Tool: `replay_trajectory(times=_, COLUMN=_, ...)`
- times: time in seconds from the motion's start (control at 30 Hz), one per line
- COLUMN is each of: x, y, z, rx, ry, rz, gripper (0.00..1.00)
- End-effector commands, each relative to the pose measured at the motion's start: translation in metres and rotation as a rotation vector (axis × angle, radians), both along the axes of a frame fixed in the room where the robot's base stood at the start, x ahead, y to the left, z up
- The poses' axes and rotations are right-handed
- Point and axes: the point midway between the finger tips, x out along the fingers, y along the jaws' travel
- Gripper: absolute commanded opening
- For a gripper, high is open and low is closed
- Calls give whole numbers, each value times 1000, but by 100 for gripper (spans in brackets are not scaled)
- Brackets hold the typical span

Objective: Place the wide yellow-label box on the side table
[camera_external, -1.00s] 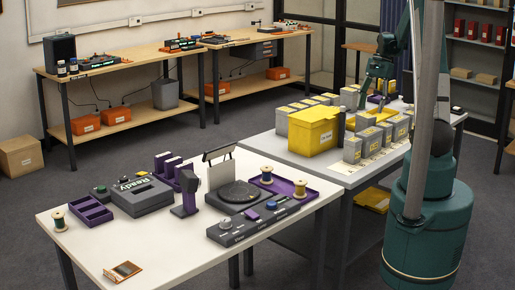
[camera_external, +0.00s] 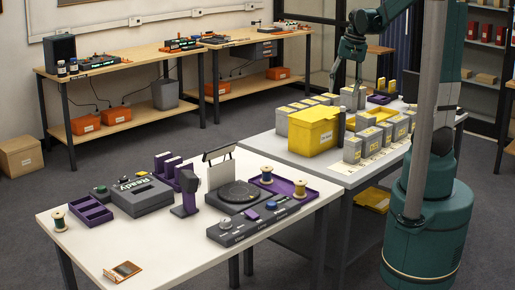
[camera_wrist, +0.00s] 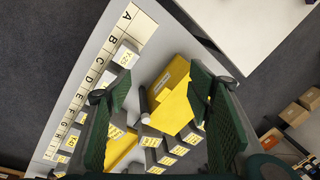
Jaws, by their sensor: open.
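Several grey boxes with yellow labels stand in rows on the grey-topped table (camera_external: 345,181). A nearer box (camera_external: 352,150) stands on the lettered strip, and a taller grey box (camera_external: 350,98) stands at the back under my gripper. I cannot tell which box is the wide one. My gripper (camera_external: 346,78) is open and empty, pointing down above the back rows. In the wrist view its fingers (camera_wrist: 152,100) are spread above the boxes, and parts of the rows are hidden behind them. A white tabletop (camera_wrist: 255,28) shows at upper right; I cannot tell if it is the side table.
A large yellow box (camera_external: 314,131) stands among the grey boxes, with a dark upright beside it. A lettered strip (camera_wrist: 130,25) runs along the table edge. The white front table (camera_external: 160,245) holds devices, purple trays and spools. A purple tray (camera_external: 380,99) lies behind the boxes.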

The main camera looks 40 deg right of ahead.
Motion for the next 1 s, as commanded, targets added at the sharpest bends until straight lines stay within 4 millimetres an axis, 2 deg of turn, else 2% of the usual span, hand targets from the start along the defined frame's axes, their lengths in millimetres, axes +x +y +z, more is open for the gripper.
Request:
replay_trajectory(times=0.1, x=-6, y=26, z=9, rx=-34, ry=-33, rz=68, gripper=51)
replay_trajectory(times=0.4, x=-25, y=80, z=27, rx=-121, ry=-120, rz=238, gripper=51)
replay_trajectory(times=1.0, x=-73, y=172, z=42, rx=-293, ry=-306, rz=576, gripper=51)
